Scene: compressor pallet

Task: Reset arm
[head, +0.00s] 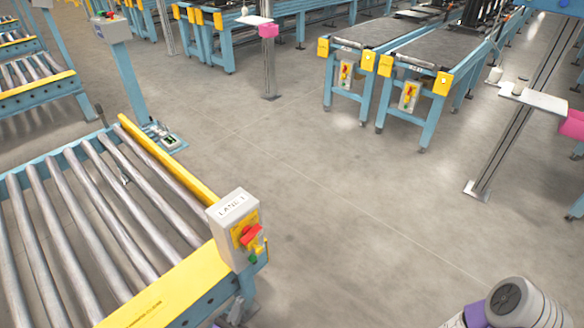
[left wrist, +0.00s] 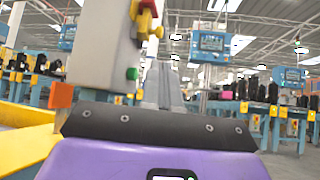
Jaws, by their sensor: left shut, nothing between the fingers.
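The reset target is not clear from the frames; only my arms bear on it. My left gripper (head: 236,312) shows as a small purple and dark bit at the bottom edge of the head view, just below the switch box (head: 236,228) and mostly hidden by the conveyor corner. In the left wrist view its purple body and black bar (left wrist: 155,125) fill the bottom. It is shut and empty. The grey switch box (left wrist: 104,45), with red, yellow and green controls, stands close beyond the bar. I cannot tell whether they touch. My right gripper is not in view.
A roller conveyor (head: 90,215) with yellow rails fills the left of the head view. Two belt conveyors (head: 385,45) stand at the back. A post with a shelf (head: 533,98) stands at right. The grey floor (head: 350,220) between them is clear. My arm shows at bottom right.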

